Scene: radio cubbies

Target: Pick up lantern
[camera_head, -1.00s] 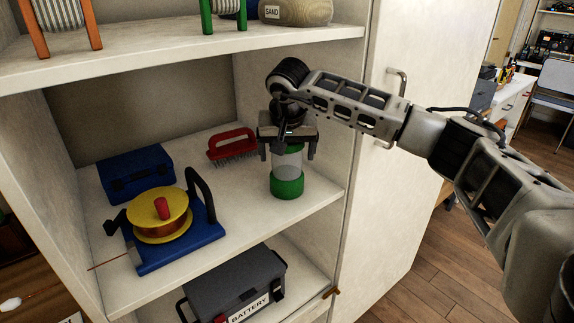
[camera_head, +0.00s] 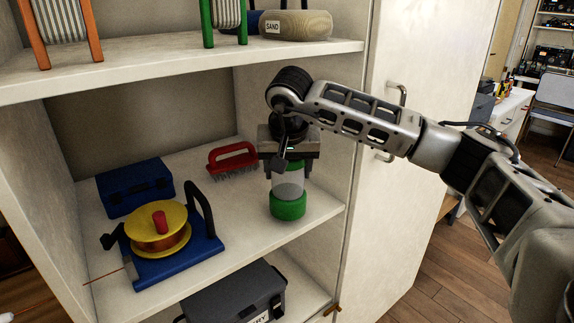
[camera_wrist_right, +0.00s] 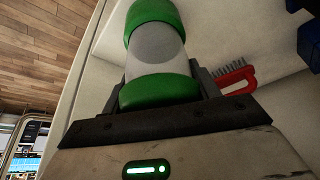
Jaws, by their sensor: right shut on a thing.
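The lantern (camera_head: 289,190) is a short upright cylinder with a pale, clear middle and a green base, on the right side of the middle shelf. In the right wrist view the lantern (camera_wrist_right: 156,47) shows green at both ends, between the two dark fingers. My right gripper (camera_head: 288,165) comes down over its top and is shut on it, hiding the upper end in the head view. The base is at or very near the shelf; I cannot tell whether it touches. My left gripper is not in view.
On the same shelf are a red brush (camera_head: 232,158), a blue box (camera_head: 136,187) and a blue stand with a yellow spool (camera_head: 157,231). The upper shelf (camera_head: 180,68) is just above my gripper. The cubby's right wall is close. A battery case (camera_head: 235,292) is below.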

